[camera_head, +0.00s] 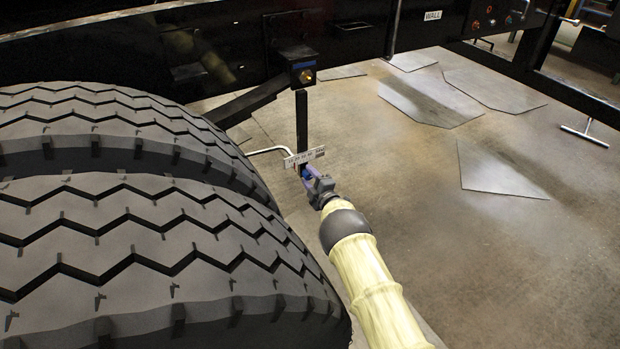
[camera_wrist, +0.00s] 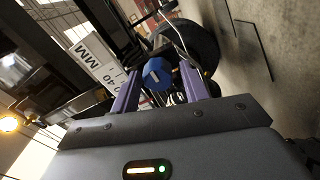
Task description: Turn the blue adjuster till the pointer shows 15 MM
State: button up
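The blue adjuster (camera_wrist: 155,77) is a knob with a pale line on its face, seen between my fingers in the wrist view. In the head view it is a small blue spot (camera_head: 305,173) under the scale plate. The white scale plate (camera_head: 304,157) sits at the lower end of a black post; in the wrist view the plate (camera_wrist: 93,55) shows "MM" and "40", tilted. My gripper (camera_wrist: 159,68) is open, with purple fingers on either side of the knob and visible gaps. I cannot tell whether the fingertips reach around it. I cannot make out the pointer or its reading.
Large black tyres (camera_head: 120,230) stand close left of my arm. The black post (camera_head: 301,118) hangs from a dark chassis beam (camera_head: 210,50) at the back. A bent pale rod (camera_head: 268,150) runs beside the plate. The floor to the right is open, with flat grey plates (camera_head: 497,168).

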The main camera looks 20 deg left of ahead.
jog(key=shift+o, duration=0.3)
jog(key=shift+r, duration=0.1)
jog(key=shift+s+d+p, duration=0.25)
jog(key=shift+d+p, duration=0.1)
jog(key=p+v, duration=0.6)
jog(key=v, duration=1)
jog(key=shift+s+d, duration=0.2)
jog(key=shift+s, duration=0.05)
